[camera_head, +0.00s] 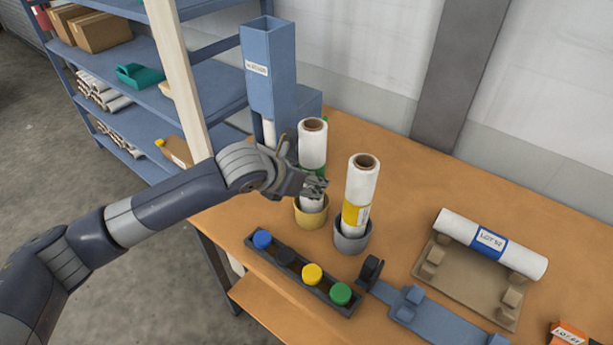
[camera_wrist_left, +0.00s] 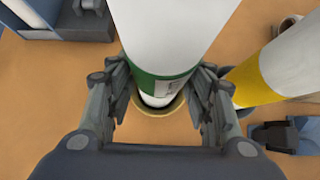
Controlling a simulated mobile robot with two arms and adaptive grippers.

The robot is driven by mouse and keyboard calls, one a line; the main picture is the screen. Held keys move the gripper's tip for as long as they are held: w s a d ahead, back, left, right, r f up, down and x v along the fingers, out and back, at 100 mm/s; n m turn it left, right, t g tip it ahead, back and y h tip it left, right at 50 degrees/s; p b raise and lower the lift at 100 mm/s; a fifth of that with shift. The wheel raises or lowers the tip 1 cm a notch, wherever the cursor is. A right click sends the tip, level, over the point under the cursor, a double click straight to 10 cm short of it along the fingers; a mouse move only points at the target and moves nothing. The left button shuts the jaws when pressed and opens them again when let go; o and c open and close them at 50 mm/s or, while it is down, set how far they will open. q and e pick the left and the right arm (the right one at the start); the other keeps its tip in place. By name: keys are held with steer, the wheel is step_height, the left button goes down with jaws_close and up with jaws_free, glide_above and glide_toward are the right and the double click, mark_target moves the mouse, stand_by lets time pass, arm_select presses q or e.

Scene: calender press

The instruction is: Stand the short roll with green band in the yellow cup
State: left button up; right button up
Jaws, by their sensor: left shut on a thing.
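The short white roll with green band (camera_head: 312,146) is upright, with its lower end at the mouth of the yellow cup (camera_head: 311,218). In the left wrist view the green band (camera_wrist_left: 160,88) faces me, and the yellow cup's rim (camera_wrist_left: 150,112) rings the roll's lower end. I cannot tell whether the roll rests on the cup's floor. My left gripper (camera_head: 314,187) is shut on the roll just above the cup, one finger on each side in the wrist view (camera_wrist_left: 165,95). My right gripper is not in view.
A roll with yellow band (camera_head: 361,185) stands in a grey cup (camera_head: 351,238) close by on the right. A tray of coloured knobs (camera_head: 302,273) lies in front. A blue-banded roll (camera_head: 490,243) lies on a cradle at right. A blue dispenser (camera_head: 270,75) stands behind.

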arm_select(q)
steer(key=shift+f, duration=0.2)
steer(key=o, duration=1.3)
steer(key=v, duration=1.2)
steer(key=shift+f, duration=0.1)
